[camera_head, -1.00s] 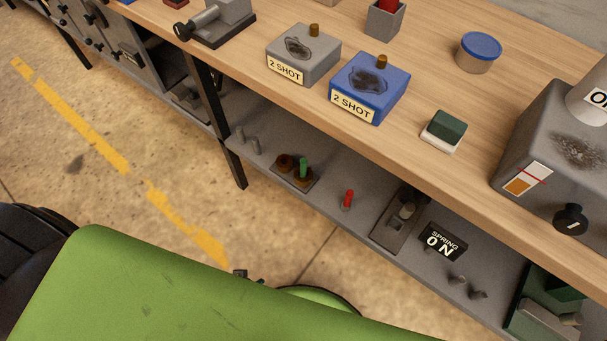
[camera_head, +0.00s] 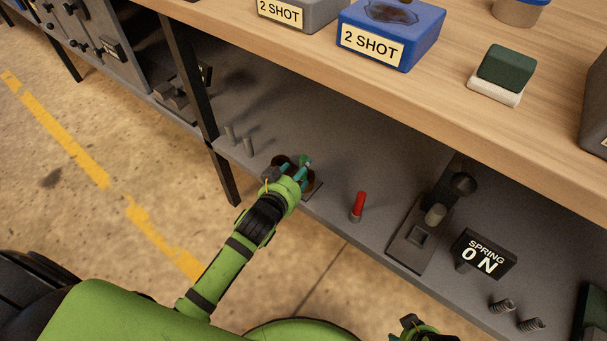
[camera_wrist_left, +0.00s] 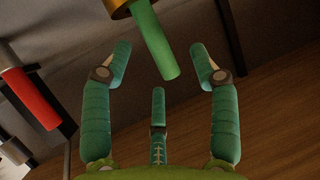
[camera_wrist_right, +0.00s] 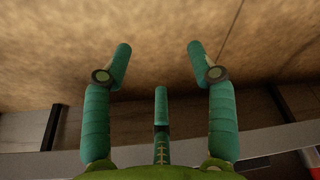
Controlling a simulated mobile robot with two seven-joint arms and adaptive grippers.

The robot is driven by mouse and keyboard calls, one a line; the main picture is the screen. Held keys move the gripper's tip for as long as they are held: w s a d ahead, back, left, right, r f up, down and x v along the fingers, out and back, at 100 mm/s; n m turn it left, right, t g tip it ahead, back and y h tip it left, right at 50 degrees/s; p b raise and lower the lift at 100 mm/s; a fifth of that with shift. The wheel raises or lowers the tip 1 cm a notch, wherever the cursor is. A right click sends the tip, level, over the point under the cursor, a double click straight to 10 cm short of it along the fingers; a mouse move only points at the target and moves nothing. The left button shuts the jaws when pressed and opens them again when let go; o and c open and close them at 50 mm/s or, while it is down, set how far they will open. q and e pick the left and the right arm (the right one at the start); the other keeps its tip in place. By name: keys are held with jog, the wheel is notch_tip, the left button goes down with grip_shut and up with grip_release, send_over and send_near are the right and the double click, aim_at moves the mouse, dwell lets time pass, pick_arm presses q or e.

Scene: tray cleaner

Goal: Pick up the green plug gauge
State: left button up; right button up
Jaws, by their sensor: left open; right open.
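The green plug gauge (camera_wrist_left: 158,45) shows in the left wrist view as a green rod rising out of a brass collar (camera_wrist_left: 121,7). Its free end lies between the fingertips of my open left gripper (camera_wrist_left: 160,58), with gaps on both sides. In the head view my left gripper (camera_head: 288,175) is at the shelf under the bench and partly hides the gauge (camera_head: 305,160) and its base. My right gripper (camera_head: 408,325) is at the bottom edge of the head view. In the right wrist view it (camera_wrist_right: 160,62) is open and empty over the floor.
A red plug gauge (camera_head: 358,206) stands on the shelf right of the green one. Further right are a dark fixture (camera_head: 408,242) and a "SPRING 0 N" sign (camera_head: 484,253). Two grey pins (camera_head: 248,146) stand to the left. The wooden benchtop (camera_head: 420,115) overhangs the shelf.

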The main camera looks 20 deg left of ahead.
aim_at(306, 178)
pick_arm(q)
jog(key=x, duration=0.1)
jog(key=b+x, duration=0.1)
jog(key=x, duration=0.1)
jog(key=shift+w+d+f, duration=0.1)
jog(key=shift+w+d, duration=0.1)
jog(key=shift+d, duration=0.05)
jog(key=shift+w+d+f, duration=0.1)
jog(key=shift+w+f, duration=0.05)
jog(key=shift+w, duration=0.4)
pick_arm(e)
jog(key=r, duration=0.2)
jog(key=w+r, duration=0.1)
jog(key=r, duration=0.1)
jog(key=shift+r, duration=0.1)
pick_arm(q)
jog(key=shift+c, duration=0.4)
grip_shut()
